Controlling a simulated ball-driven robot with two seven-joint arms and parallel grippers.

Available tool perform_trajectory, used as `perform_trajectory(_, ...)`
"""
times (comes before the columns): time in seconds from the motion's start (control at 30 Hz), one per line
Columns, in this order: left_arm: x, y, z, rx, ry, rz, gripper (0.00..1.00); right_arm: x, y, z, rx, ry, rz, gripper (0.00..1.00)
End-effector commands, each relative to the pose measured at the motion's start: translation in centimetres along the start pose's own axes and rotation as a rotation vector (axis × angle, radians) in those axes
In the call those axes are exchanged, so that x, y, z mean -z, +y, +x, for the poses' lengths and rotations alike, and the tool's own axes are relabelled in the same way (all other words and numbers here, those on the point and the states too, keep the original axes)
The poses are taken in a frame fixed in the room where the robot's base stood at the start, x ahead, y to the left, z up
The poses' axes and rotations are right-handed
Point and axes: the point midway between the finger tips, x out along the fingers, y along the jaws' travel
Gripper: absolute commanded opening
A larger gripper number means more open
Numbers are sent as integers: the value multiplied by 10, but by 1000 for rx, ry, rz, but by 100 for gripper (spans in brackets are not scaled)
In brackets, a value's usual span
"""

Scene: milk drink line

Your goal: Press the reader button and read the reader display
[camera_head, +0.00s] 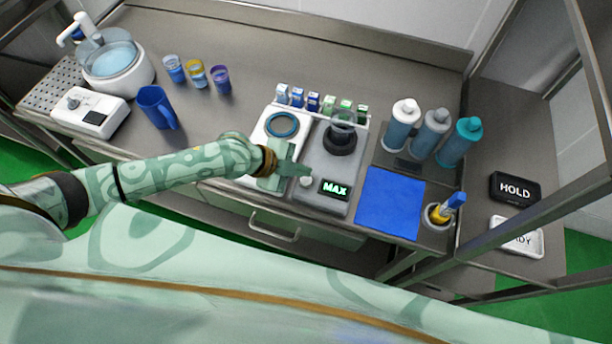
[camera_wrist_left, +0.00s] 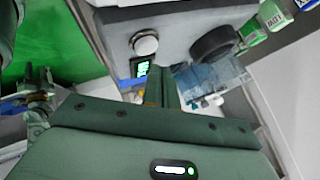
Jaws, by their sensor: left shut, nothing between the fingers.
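The reader (camera_head: 325,160) is a grey unit on the counter with a dark round well (camera_head: 340,139) at its back. Its small display (camera_head: 335,189) is lit and reads "MAX" in green. The pale round reader button (camera_head: 306,182) sits left of the display. My left gripper (camera_head: 303,170) is shut and empty, its tips just behind the button in the head view; I cannot tell whether they touch it. In the left wrist view the fingers (camera_wrist_left: 160,78) are together, with the button (camera_wrist_left: 145,43) and the green-lit display (camera_wrist_left: 142,68) beyond them. My right gripper is not in view.
A white unit with a blue ring (camera_head: 282,125) adjoins the reader's left. Several small cartons (camera_head: 313,102) line the back. A blue mat (camera_head: 390,203), bottles (camera_head: 434,132) and a cup with a blue-handled tool (camera_head: 440,213) stand right. HOLD (camera_head: 515,189) and READY (camera_head: 516,237) signs lie farther right.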

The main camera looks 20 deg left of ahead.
Motion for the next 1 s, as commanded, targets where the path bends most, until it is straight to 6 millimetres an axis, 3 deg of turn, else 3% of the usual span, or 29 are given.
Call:
perform_trajectory(0.4, 22, -22, -31, 1, 0, 1, 0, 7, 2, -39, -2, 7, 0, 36)
perform_trajectory(1.0, 22, -22, -30, 0, 0, 0, 0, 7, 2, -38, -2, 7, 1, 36)
